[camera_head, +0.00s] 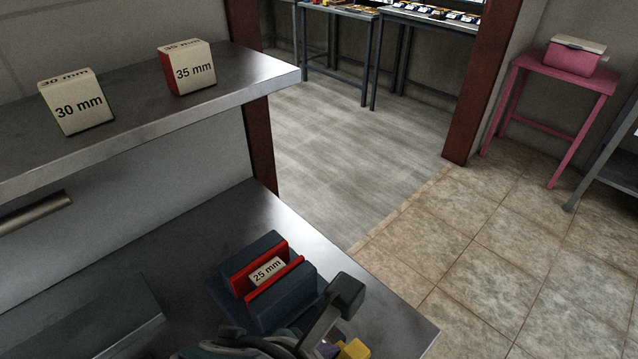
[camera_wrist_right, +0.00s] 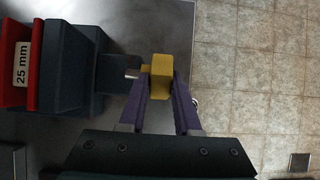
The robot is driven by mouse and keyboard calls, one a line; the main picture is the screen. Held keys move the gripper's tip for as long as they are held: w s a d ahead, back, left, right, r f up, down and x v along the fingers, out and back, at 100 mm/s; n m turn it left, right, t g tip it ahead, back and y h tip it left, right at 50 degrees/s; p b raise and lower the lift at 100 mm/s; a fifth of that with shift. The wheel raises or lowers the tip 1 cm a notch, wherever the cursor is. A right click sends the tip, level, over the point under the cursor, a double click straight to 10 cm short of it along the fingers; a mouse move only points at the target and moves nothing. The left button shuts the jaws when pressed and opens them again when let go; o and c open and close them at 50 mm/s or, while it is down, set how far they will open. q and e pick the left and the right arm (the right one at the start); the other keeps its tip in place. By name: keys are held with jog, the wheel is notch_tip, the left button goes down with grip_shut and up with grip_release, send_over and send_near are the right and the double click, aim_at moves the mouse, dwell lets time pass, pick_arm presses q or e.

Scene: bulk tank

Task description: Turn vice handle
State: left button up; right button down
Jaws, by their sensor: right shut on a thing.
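The vice (camera_head: 236,258) stands on the grey metal bench, dark blue with red jaw faces. A white block marked 25 mm (camera_head: 267,270) sits between its jaws; block (camera_wrist_right: 21,64) and vice (camera_wrist_right: 75,70) also show at the left of the right wrist view. The yellow vice handle (camera_head: 354,350) is at the bottom edge of the head view and shows in the right wrist view (camera_wrist_right: 160,68), joined to the vice by a short metal shaft. My right gripper (camera_wrist_right: 161,88) is shut on the handle, its purple fingers on either side. My left gripper is not in view.
A shelf (camera_head: 240,78) above the bench holds blocks marked 30 mm (camera_head: 78,103) and 35 mm (camera_head: 190,70). The bench edge lies close to the handle, with open tiled floor beyond. A pink table (camera_head: 565,75) stands at the far right.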

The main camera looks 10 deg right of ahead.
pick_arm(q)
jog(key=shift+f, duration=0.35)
pick_arm(e)
jog(key=shift+h, duration=0.3)
jog(key=c, duration=0.6)
grip_release()
